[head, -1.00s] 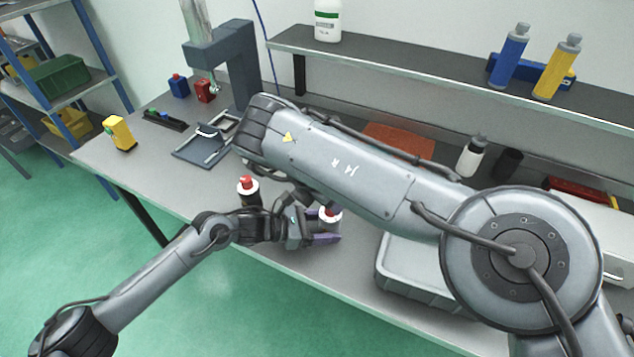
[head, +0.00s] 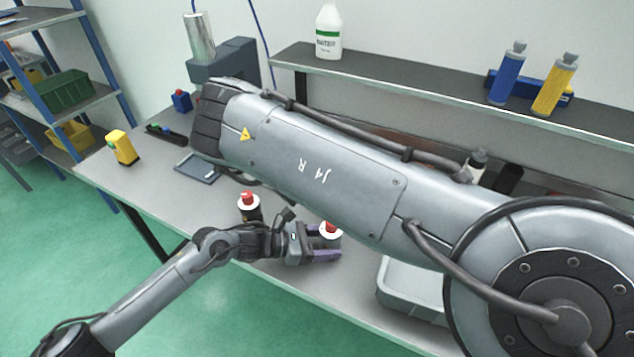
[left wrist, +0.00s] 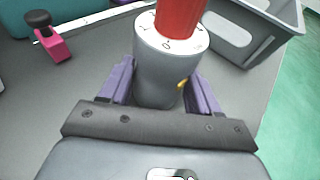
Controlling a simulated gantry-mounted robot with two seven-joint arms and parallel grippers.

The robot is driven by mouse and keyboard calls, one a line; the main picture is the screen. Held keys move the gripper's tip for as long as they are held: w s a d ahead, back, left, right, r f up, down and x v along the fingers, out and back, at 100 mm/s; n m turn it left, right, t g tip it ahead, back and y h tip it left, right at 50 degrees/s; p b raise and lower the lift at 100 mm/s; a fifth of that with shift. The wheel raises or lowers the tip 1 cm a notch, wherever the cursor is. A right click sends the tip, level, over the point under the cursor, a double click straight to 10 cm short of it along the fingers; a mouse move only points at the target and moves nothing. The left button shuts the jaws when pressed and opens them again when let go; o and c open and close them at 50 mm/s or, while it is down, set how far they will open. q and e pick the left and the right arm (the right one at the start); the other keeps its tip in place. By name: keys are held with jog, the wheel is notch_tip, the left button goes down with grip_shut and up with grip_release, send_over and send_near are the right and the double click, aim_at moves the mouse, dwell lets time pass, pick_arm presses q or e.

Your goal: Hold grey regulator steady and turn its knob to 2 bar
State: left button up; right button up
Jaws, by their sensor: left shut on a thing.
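The grey regulator (left wrist: 158,72) stands upright on the bench between my left gripper's purple fingers (left wrist: 160,88), which are shut on its body. Its red knob (left wrist: 181,16) sits on a white dial; a 0 and a 1 can be made out, but the knob's setting is not clear. In the head view the regulator's red knob (head: 329,227) shows above my left gripper (head: 326,252), and its body is mostly hidden. A dark regulator (head: 250,208) with a white dial and red knob stands just left of it. My right arm crosses the head view; its gripper is out of sight.
A grey bin (head: 409,293) stands to the right on the bench; it also shows in the left wrist view (left wrist: 238,36). That view shows a pink and black object (left wrist: 50,40) at left. A yellow device (head: 122,147) stands near the bench's left end.

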pick_arm(q)
jog(key=o, duration=0.9)
